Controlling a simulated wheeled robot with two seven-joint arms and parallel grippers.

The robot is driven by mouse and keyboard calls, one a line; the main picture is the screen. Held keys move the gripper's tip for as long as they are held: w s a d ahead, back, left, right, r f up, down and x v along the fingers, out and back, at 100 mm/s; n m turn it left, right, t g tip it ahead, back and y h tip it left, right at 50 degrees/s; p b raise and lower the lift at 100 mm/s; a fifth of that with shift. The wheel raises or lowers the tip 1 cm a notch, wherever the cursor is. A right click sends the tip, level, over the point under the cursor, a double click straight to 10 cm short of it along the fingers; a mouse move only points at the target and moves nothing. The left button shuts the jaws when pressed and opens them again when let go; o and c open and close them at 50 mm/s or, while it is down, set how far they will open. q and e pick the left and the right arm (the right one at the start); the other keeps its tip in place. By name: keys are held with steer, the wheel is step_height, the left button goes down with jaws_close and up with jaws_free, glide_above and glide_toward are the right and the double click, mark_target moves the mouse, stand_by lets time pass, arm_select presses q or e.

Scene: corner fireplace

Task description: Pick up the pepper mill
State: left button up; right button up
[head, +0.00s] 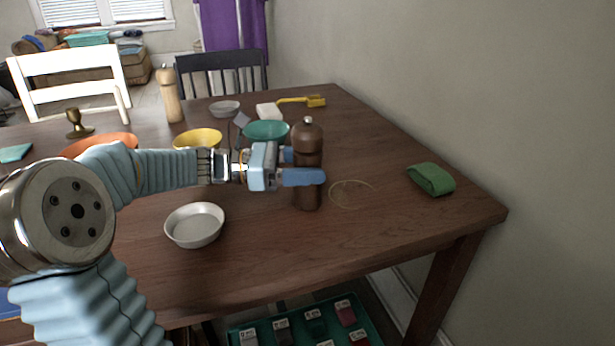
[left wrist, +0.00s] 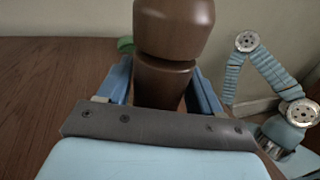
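The dark brown pepper mill (head: 307,140) stands upright on the wooden table (head: 270,245), with a metal knob on top. My left gripper (head: 303,167) comes in from the left, with one blue finger in front of the mill and the other behind it. In the left wrist view the mill (left wrist: 170,40) fills the space between the two fingers (left wrist: 162,85), with no clear gap on either side. The gripper looks shut on the mill's body. The mill's base appears to rest on the table. My right gripper is not in view.
A white bowl (head: 195,226), a yellow bowl (head: 198,138) and a teal bowl (head: 266,131) stand near my left arm. A lighter wooden mill (head: 169,97) is at the back. A green cloth (head: 431,179) lies at right. The table right of the mill is mostly clear.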

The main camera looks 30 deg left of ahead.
arm_select(q)
steer(key=c, duration=0.7)
